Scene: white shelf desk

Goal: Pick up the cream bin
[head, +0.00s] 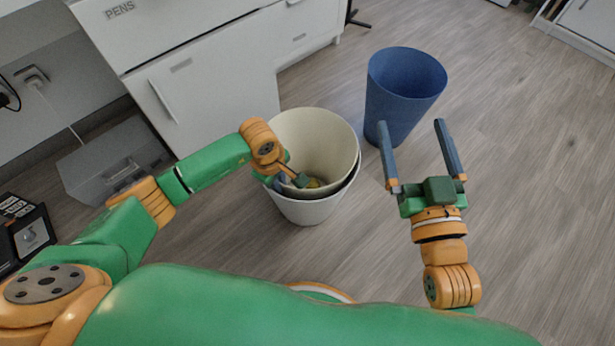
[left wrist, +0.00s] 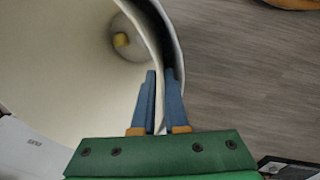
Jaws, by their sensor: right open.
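The cream bin (head: 318,138) stands nested inside a white outer bin (head: 308,212), its open top facing up. In the left wrist view the cream bin's inner wall (left wrist: 60,70) fills the left side. My left gripper (head: 280,184) is at the near-left rim; in the left wrist view its blue fingers (left wrist: 160,100) are close together with the rim between them, one finger inside the bin and one outside. My right gripper (head: 415,155) is open and empty, right of the cream bin and in front of the blue bin.
A blue bin (head: 402,85) stands on the floor at the back right. White drawers (head: 200,85) stand behind the cream bin. A grey box (head: 112,160) is at the left. A small yellow item (left wrist: 121,40) lies in the cream bin. Floor at the right is clear.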

